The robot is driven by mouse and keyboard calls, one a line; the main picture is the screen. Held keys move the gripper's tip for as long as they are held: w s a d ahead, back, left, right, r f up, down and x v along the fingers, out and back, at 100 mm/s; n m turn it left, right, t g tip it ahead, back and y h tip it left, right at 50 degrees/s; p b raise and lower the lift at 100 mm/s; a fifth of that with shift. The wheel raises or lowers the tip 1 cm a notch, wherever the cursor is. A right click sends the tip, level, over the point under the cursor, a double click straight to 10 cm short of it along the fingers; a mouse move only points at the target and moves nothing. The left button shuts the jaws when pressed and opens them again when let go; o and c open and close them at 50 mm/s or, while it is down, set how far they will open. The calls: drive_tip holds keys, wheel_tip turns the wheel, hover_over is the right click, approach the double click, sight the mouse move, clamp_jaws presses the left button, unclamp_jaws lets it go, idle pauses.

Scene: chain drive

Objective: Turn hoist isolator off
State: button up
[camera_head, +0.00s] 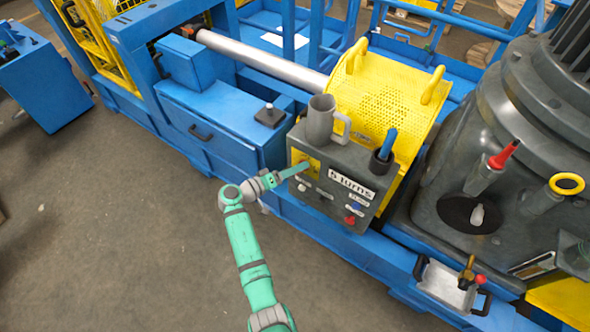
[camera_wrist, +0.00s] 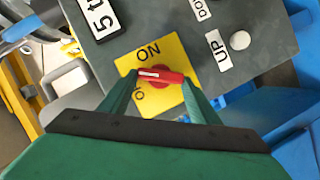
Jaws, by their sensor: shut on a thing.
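The hoist isolator is a red rotary handle (camera_wrist: 162,77) on a yellow square plate (camera_wrist: 180,54) in the wrist view. The plate reads ON at the top and has a partly hidden label starting with O at lower left. The handle's white mark points left, between the two labels. My gripper (camera_wrist: 160,80) is shut on the handle, one green finger at each end. In the head view, my gripper (camera_head: 304,167) reaches the yellow plate (camera_head: 312,158) on the grey control box (camera_head: 335,185), hiding the handle.
A grey mug (camera_head: 319,120) and a dark cup holding a blue-handled tool (camera_head: 388,144) stand on the box. A "5 turns" label (camera_head: 351,184) and buttons, including a red one (camera_head: 349,220), sit right of the plate. The floor at left is clear.

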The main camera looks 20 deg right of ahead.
drive_tip(key=n+h, duration=0.1)
drive_tip(key=n, duration=0.1)
drive_tip(key=f+n+h, duration=0.1)
drive_tip(key=n, duration=0.2)
drive_tip(key=shift+w+n+h, duration=0.1)
drive_tip(key=shift+n+h, duration=0.2)
idle(0.5)
drive_tip(key=o, duration=1)
drive_tip(key=shift+o, duration=0.2)
drive_tip(key=shift+a, duration=0.15)
drive_tip(key=v, duration=1)
drive_tip(key=shift+a, duration=0.3)
